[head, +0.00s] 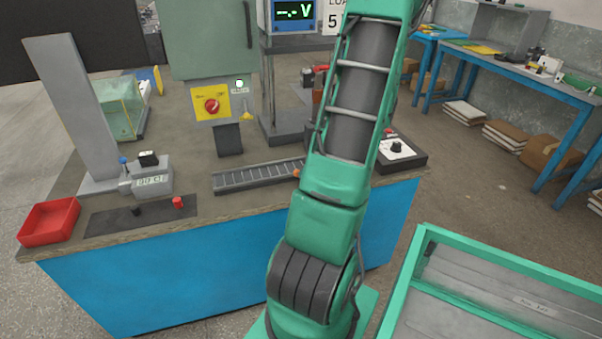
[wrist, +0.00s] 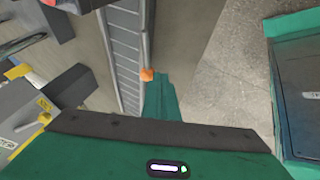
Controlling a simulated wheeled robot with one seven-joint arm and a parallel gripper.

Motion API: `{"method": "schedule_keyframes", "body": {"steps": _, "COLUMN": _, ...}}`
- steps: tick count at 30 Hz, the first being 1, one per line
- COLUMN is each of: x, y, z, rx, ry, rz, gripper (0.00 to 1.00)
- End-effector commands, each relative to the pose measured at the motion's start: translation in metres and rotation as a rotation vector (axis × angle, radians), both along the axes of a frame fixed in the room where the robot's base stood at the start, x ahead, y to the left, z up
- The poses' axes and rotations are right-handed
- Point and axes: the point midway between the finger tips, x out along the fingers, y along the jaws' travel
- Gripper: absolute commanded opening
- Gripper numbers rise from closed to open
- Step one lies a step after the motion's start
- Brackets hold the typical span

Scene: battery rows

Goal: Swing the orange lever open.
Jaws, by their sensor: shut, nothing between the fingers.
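A small orange piece, which looks like the end of the orange lever (head: 297,173), sits at the right end of the grey slotted rail (head: 250,178) on the bench; my arm partly covers it in the head view. My gripper (wrist: 155,128) shows as a green housing with a dark front edge at the bottom of the wrist view. It is shut and empty, apart from the lever.
A red tray (head: 48,222) stands at the bench's left corner. A yellow plate with a red knob (head: 211,105) stands behind the rail. A black-knobbed box (head: 398,150) is right of my arm. A green-framed case (head: 480,270) stands at lower right, with bare floor between.

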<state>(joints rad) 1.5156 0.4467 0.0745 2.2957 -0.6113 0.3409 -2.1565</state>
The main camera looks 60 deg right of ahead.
Motion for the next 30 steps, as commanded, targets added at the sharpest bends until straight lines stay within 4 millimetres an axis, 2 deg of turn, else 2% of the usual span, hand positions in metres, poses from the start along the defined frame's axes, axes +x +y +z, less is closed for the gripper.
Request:
{"method": "schedule_keyframes", "body": {"steps": 11, "x": -0.012, "y": 0.0, "z": 0.001, "rx": 0.0, "ry": 0.001, "rz": 0.0, "gripper": 0.0}}
{"method": "schedule_keyframes", "body": {"steps": 18, "x": -0.032, "y": 0.018, "z": 0.007, "rx": 0.001, "ry": 0.002, "rz": -0.002, "gripper": 0.0}}
{"method": "schedule_keyframes", "body": {"steps": 30, "x": -0.072, "y": 0.013, "z": 0.072, "rx": -0.003, "ry": 0.001, "rz": 0.004, "gripper": 0.0}}
